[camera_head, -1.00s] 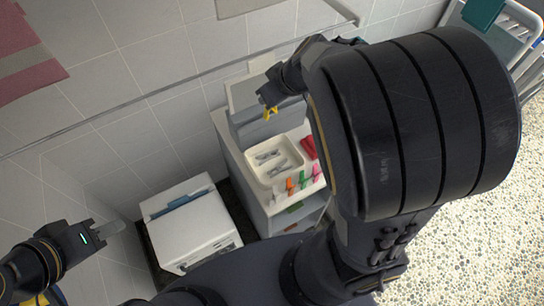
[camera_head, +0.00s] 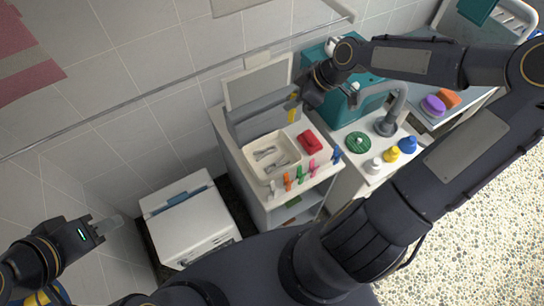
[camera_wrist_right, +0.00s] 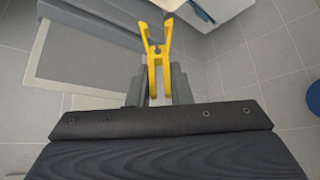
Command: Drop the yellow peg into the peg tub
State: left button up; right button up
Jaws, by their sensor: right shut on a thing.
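The yellow peg (camera_wrist_right: 155,58) is between the fingers of my right gripper (camera_wrist_right: 158,88) in the right wrist view, its prongs pointing away from the wrist. In the head view my right gripper (camera_head: 302,102) is shut on the peg (camera_head: 292,114), above the back of the cabinet top, behind and right of the peg tub. The peg tub (camera_head: 247,163) is a cream, open tray with several grey pegs lying inside. My left gripper (camera_head: 108,228) is at the lower left, away from the cabinet; its finger gap is hard to make out.
Pink, green, orange and blue pegs (camera_head: 312,168) stand along the cabinet's front edge. A red block (camera_head: 309,142) sits right of the tub. A raised grey lid or panel (camera_head: 258,84) stands behind it. A sink tap (camera_head: 386,124) and coloured bottles (camera_head: 392,154) are further right.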

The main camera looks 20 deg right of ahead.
jog(key=w+a+f+n+b, duration=0.1)
jog(key=f+b, duration=0.1)
jog(key=f, duration=0.6)
jog(key=w+a+f+n+g+b, duration=0.1)
jog(key=a+f+b, duration=0.1)
jog(key=f, duration=0.7)
jog(key=shift+a+n+y, duration=0.15)
jog(key=shift+n+y, duration=0.25)
jog(key=o, duration=0.8)
jog(key=v, duration=0.7)
jog(key=shift+d+r, duration=0.2)
jog(key=shift+r, duration=0.15)
